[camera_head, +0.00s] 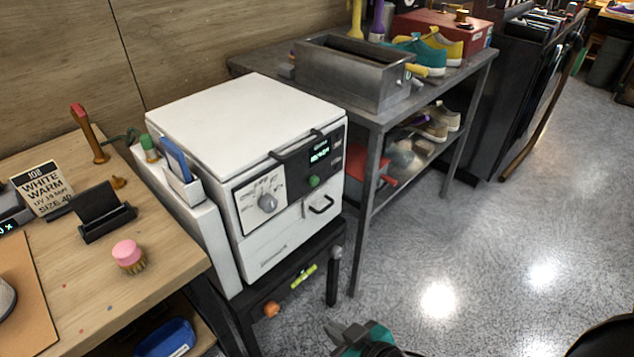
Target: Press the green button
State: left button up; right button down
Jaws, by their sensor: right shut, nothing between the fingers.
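The green button (314,181) is a small round knob on the front of a white box-shaped machine (240,120). My right gripper (346,335) shows only in part at the bottom edge, dark with teal parts. It is shut and empty, well below the button in the picture and apart from the machine. My left gripper is not in view.
The machine stands on a dark stand (285,295). A wooden workbench (70,305) at left holds a pink-topped brush (129,255) and a sign (42,188). A grey metal table (440,80) with a metal basin (355,72) and shoes stands behind. Floor at right is clear.

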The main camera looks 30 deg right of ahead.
aim_at(313, 181)
jog(key=i+j+z, duration=0.5)
jog(key=j+z, duration=0.25)
jog(key=l, duration=0.05)
